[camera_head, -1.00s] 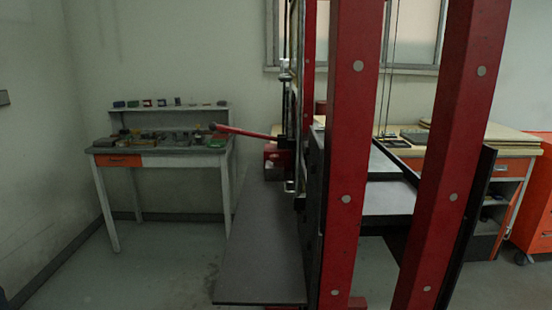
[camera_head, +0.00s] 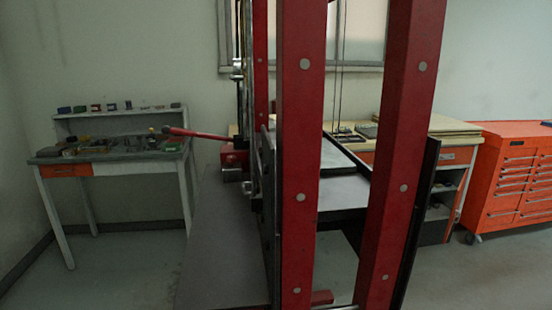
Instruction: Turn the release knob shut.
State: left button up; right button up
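A tall red press frame (camera_head: 299,175) stands in the middle of the head view, side on. On its left side is a small red pump body (camera_head: 234,157) with a red lever (camera_head: 200,134) that points left. A small metallic cylinder (camera_head: 232,174) sits low on the pump body; I cannot tell whether it is the release knob or how far any knob is turned. Neither of my grippers is in view.
A grey plate (camera_head: 215,245) juts out left of the press. A workbench (camera_head: 115,158) with several small items stands behind left. A wooden-topped bench (camera_head: 450,130) and an orange tool chest (camera_head: 515,180) stand behind right. Floor (camera_head: 480,275) is clear at right.

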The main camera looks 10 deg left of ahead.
aim_at(230, 160)
jog(key=i+j+z, duration=0.15)
jog(key=j+z, duration=0.35)
jog(key=j, duration=0.2)
jog(key=j+z, duration=0.5)
jog(key=j, duration=0.25)
